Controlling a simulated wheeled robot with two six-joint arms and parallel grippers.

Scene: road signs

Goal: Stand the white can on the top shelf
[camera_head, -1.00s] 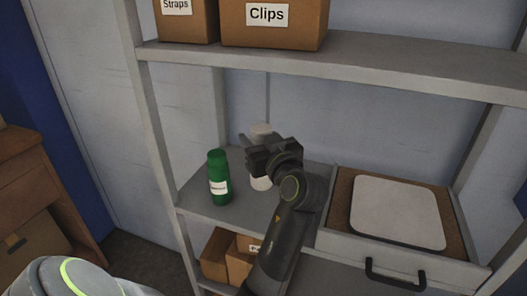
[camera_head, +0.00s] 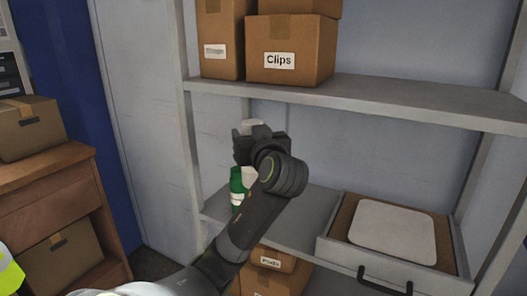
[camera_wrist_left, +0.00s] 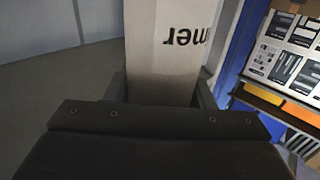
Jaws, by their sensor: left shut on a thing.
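My left gripper (camera_head: 250,142) is shut on the white can and holds it up in front of the rack, above the middle shelf (camera_head: 313,215) and below the upper shelf's front edge. In the left wrist view the white can (camera_wrist_left: 168,45) stands between the fingers, with dark lettering ending in "mer" seen upside down. The upper shelf (camera_head: 400,106) is grey and carries boxes at its left. My right gripper is not in view.
A "Clips" box (camera_head: 290,48) and a narrower box (camera_head: 219,40) fill the upper shelf's left; its right is clear. A green bottle (camera_head: 237,187) stands on the middle shelf, partly behind my arm. A tray with a handle (camera_head: 330,246) sits to the right.

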